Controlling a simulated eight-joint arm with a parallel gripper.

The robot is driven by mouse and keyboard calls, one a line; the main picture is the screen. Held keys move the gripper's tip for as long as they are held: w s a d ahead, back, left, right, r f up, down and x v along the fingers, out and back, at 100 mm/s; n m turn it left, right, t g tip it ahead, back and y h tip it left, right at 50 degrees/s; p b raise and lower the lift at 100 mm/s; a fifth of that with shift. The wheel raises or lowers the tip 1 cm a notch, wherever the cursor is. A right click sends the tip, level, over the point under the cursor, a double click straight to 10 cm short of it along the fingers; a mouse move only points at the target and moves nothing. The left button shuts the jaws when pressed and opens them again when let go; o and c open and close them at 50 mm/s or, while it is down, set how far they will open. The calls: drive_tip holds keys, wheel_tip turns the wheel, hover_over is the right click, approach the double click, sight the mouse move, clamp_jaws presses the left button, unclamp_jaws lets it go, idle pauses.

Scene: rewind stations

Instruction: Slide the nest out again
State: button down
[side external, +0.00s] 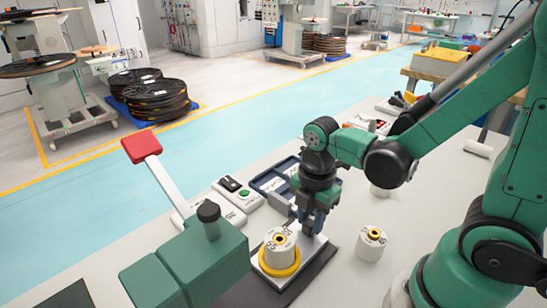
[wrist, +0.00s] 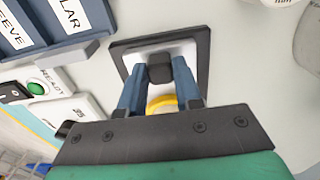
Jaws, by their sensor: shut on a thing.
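The nest is a white sliding plate (side external: 312,243) with a yellow ring (side external: 280,262) at its front end. A white spool (side external: 279,243) with a yellow core sits upright in the ring. My gripper (side external: 314,222) is at the plate's rear end, shut on a black knob there. In the wrist view the knob (wrist: 160,69) stands between the blue fingers, on the white plate (wrist: 183,52) within a dark base. The yellow ring (wrist: 161,103) shows partly below it; the spool is mostly hidden there by my gripper body.
A green machine (side external: 200,262) with a red-handled lever (side external: 142,147) stands left of the nest. A second spool (side external: 371,243) stands to the right. A blue tray (side external: 270,183) and a control box with a green button (side external: 244,192) lie behind. Bare table shows around the second spool.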

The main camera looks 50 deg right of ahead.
drive_tip(key=c, duration=0.6)
unclamp_jaws()
drive_tip(key=shift+d, duration=0.1)
drive_tip(key=shift+r, duration=0.15)
drive_tip(key=shift+r, duration=2.7)
drive_tip(key=m, duration=0.1)
drive_tip(key=m+t, duration=0.1)
drive_tip(key=m, duration=0.1)
drive_tip(key=r+m+t, duration=0.1)
drive_tip(key=m, duration=0.1)
drive_tip(key=shift+w, duration=0.4)
drive_tip(key=r+m+t, duration=0.1)
drive_tip(key=m, duration=0.3)
drive_tip(key=w+r+m+t, duration=0.1)
drive_tip(key=m+t, duration=0.1)
drive_tip(key=m, duration=0.2)
drive_tip(key=w+r+m+t, duration=0.1)
drive_tip(key=m+t, duration=0.1)
drive_tip(key=m, duration=0.3)
